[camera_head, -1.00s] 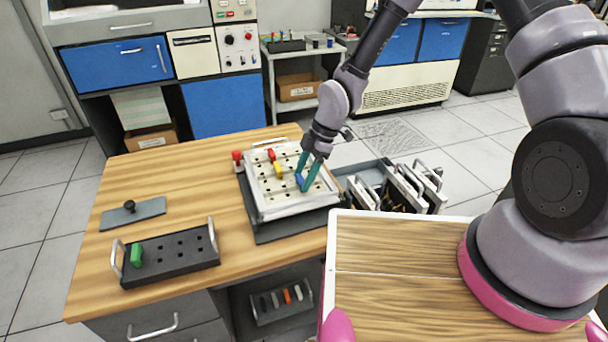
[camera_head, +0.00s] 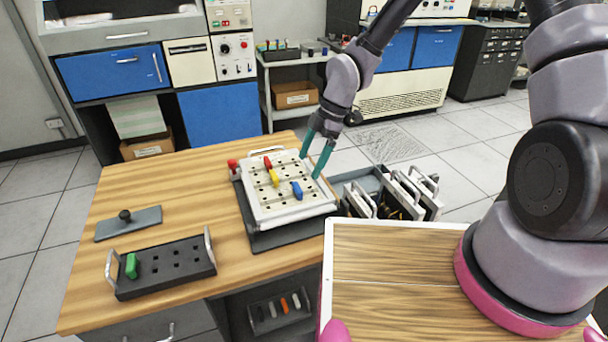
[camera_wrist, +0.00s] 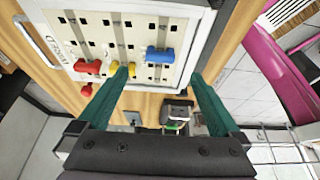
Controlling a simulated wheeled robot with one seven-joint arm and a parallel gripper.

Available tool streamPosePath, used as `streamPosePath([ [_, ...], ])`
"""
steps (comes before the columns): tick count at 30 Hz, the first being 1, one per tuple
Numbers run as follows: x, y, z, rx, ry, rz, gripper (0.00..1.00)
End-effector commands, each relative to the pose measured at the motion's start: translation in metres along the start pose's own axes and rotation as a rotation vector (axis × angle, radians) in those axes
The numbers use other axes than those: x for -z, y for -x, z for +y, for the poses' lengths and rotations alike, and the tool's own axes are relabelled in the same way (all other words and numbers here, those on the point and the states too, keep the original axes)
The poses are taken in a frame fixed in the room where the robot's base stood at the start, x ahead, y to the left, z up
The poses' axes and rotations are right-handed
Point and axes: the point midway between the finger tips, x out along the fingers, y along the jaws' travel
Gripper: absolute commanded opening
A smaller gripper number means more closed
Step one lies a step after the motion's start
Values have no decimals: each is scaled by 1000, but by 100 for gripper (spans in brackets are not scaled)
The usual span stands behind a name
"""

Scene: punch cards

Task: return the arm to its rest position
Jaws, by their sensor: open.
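My gripper (camera_head: 316,164) is open, with its two teal fingers apart and nothing between them. It hangs above the far right corner of a white perforated board (camera_head: 262,206), clear of the pegs. A blue peg (camera_head: 297,190) sits in the board's right part. A yellow peg (camera_head: 273,177) and a red peg (camera_head: 267,162) sit towards its far side. The wrist view also shows the blue peg (camera_wrist: 160,55), the yellow peg (camera_wrist: 124,68) and a red peg (camera_wrist: 87,67) beyond the open fingers. My arm reaches in from the upper right.
A black rack (camera_head: 165,284) with a green peg (camera_head: 131,266) stands front left on the wooden table (camera_head: 190,185). A grey plate with a knob (camera_head: 128,224) lies behind it. Another red peg (camera_head: 232,165) is beside the board. Handled cards (camera_head: 410,192) stand in a grey tray right of it.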

Motion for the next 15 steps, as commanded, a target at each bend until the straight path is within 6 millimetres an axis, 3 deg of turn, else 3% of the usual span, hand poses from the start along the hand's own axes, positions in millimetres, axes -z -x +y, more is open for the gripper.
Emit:
streamPosePath([
  [6, 0, 24, 0, -1, -1, 0, 100],
  [15, 0, 28, 0, 0, -3, -2, 100],
])
